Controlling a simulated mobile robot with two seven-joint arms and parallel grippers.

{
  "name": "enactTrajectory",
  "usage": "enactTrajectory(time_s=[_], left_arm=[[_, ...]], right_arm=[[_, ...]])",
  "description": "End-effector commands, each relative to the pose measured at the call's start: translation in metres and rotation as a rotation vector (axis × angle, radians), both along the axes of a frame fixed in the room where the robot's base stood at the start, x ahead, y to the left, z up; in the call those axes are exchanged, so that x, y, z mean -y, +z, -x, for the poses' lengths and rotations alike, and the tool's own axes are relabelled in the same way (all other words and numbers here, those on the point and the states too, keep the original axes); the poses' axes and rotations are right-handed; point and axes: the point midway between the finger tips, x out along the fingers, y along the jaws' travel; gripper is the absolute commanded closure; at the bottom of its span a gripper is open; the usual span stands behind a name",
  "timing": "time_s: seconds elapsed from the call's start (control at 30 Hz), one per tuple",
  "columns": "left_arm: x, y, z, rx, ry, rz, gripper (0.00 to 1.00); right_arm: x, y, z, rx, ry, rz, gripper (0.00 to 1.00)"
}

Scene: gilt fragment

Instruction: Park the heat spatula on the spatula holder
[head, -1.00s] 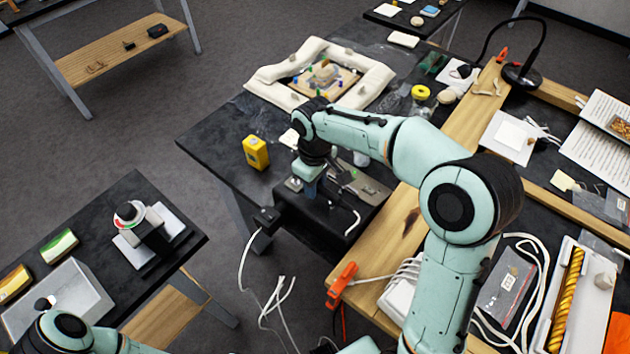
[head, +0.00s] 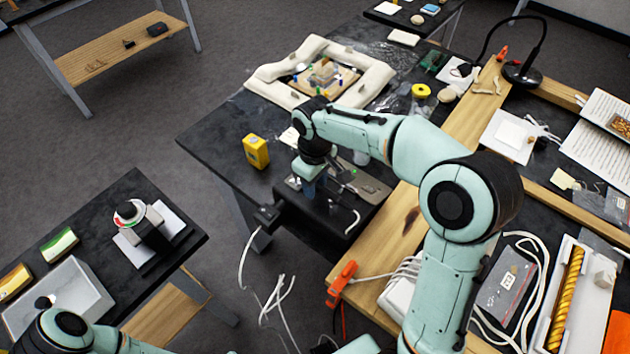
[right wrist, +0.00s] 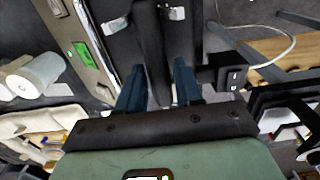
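My right gripper (head: 311,190) points down over the black box (head: 325,215) at the near edge of the dark table. The right wrist view shows its two blue fingers (right wrist: 160,78) on either side of a dark bar (right wrist: 152,35), which looks like the heat spatula's handle. I cannot tell whether they press on it. The spatula's tip is hidden. I cannot single out the spatula holder; small metal parts (head: 345,172) stand beside the gripper. My left arm shows at the bottom left, with its gripper out of view.
A small black block (head: 267,215) with a white cable sits at the table edge. A yellow box (head: 256,151) stands left of the gripper. A padded cream frame (head: 270,80) lies behind. An orange clamp (head: 341,284) is on the wooden beam (head: 405,225). Cables hang to the floor.

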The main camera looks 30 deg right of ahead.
Motion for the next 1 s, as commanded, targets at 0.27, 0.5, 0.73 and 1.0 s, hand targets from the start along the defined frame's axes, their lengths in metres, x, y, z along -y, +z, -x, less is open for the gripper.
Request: enactTrajectory(time_s=[0.27, 0.5, 0.73, 1.0], left_arm=[[0.0, 0.0006, -0.0004, 0.0, 0.0, 0.0, 1.0], [0.0, 0.0014, -0.0011, 0.001, 0.0, 0.0, 1.0], [0.0, 0.0013, -0.001, 0.001, 0.0, 0.0, 1.0], [0.0, 0.0055, -0.0043, 0.004, 0.0, 0.0, 1.0]], right_arm=[[0.0, 0.0003, -0.0001, 0.0, 0.0, 0.0, 0.65], [0.0, 0.0001, -0.0001, 0.0, 0.0, 0.0, 0.59], [0.0, 0.0, 0.0, 0.0, 0.0, 0.0, 0.35], [0.0, 0.0057, -0.0005, 0.001, 0.0, 0.0, 0.35]])
